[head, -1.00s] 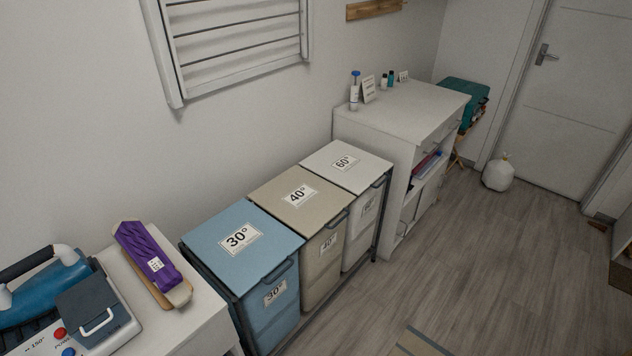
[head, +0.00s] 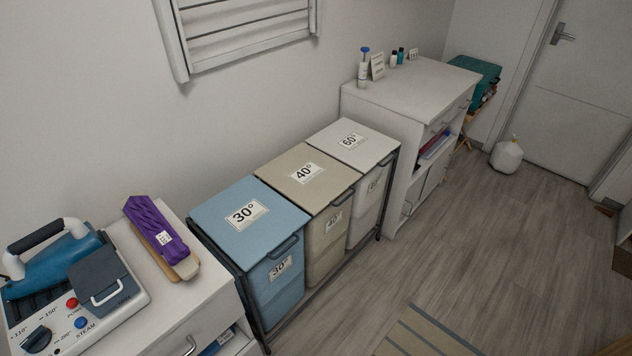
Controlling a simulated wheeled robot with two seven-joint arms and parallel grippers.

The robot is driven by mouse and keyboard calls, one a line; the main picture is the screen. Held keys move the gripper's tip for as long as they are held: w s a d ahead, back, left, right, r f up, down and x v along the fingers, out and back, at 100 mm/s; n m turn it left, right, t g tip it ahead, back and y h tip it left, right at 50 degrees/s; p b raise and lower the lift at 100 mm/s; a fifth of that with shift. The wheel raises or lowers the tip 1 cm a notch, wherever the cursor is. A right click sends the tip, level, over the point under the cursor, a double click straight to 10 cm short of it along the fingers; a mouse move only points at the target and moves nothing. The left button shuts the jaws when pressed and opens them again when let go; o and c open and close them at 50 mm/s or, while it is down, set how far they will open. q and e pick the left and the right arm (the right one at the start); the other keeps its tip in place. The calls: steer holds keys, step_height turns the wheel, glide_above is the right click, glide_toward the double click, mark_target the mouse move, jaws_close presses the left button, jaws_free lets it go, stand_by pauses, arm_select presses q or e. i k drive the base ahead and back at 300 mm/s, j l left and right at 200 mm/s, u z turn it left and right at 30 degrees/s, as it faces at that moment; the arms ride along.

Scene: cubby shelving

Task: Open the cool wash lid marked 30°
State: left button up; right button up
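The blue lid marked 30° (head: 226,232) lies shut on the blue laundry bin (head: 281,296), the nearest in a row of bins in a dark frame. A dark handle (head: 284,246) sits at the lid's front right edge. The bin's front carries a second 30° label. Beside it stand a beige bin with a shut 40° lid (head: 322,190) and a white bin with a shut 60° lid (head: 368,153). Neither of my grippers shows in the head view.
A white cabinet (head: 190,308) at the lower left holds a steam iron station (head: 100,285) and a purple-covered board (head: 150,226). A white dresser (head: 420,84) stands beyond the bins. The wooden floor (head: 470,235) in front is clear, with a striped mat (head: 425,335) at the bottom.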

mark_target(248, 219)
steer(key=i+u, duration=0.4)
steer(key=i+l+u, duration=0.2)
steer(key=u, duration=0.25)
